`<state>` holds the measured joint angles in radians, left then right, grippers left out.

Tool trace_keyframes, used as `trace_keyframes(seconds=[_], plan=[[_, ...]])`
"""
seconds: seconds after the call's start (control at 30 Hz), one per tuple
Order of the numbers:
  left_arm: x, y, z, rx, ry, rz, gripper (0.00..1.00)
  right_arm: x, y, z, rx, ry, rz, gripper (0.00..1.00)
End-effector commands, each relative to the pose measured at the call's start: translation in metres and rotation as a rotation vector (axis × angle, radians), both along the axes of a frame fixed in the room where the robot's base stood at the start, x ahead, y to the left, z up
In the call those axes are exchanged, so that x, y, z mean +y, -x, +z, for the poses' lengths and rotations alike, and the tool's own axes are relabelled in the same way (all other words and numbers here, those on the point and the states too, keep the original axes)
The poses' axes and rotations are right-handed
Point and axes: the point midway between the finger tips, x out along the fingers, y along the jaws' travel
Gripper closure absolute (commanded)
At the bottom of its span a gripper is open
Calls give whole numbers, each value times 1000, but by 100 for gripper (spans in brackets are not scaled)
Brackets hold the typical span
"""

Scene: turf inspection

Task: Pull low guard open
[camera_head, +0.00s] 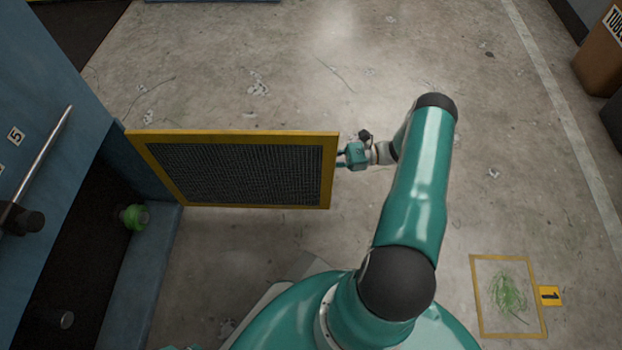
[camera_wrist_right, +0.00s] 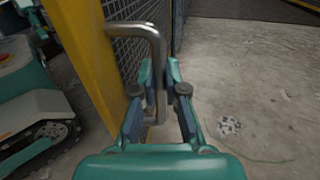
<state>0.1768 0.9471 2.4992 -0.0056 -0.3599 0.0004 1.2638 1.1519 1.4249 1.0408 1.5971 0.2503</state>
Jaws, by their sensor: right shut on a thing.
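The low guard (camera_head: 235,135) is a yellow-framed mesh panel. It stands swung out from the blue machine, its left edge at the machine's opening. The guard's yellow frame also shows in the right wrist view (camera_wrist_right: 82,45). A bent metal handle (camera_wrist_right: 156,45) sits on the frame at the guard's free edge. My right gripper (camera_head: 345,158) is at that edge, and in the right wrist view its fingers (camera_wrist_right: 159,75) are around the handle, shut on it. The handle is too small to make out in the head view. My left gripper is out of view.
The blue machine (camera_head: 60,90) with a dark opening fills the left. A green knob-like part (camera_head: 134,217) is inside the opening. Bare concrete floor (camera_head: 300,60) lies beyond the guard.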

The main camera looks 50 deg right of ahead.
Motion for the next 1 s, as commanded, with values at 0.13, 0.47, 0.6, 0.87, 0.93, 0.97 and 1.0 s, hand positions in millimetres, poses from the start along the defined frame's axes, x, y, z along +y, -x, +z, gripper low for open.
trace_keyframes(seconds=[0.13,0.47,0.6,0.87,0.93,0.97,1.0], plan=[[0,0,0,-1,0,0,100,-2,-1,1,3,5,-1,100],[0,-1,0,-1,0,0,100,1,-1,1,1,1,0,63],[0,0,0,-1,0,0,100,0,0,1,1,1,-3,63],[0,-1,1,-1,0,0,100,-5,4,1,0,1,-4,63],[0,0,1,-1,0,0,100,-11,10,0,-1,1,-7,63],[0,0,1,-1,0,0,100,-14,12,0,0,1,-8,63],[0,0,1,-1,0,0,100,-19,17,0,0,3,-8,63]])
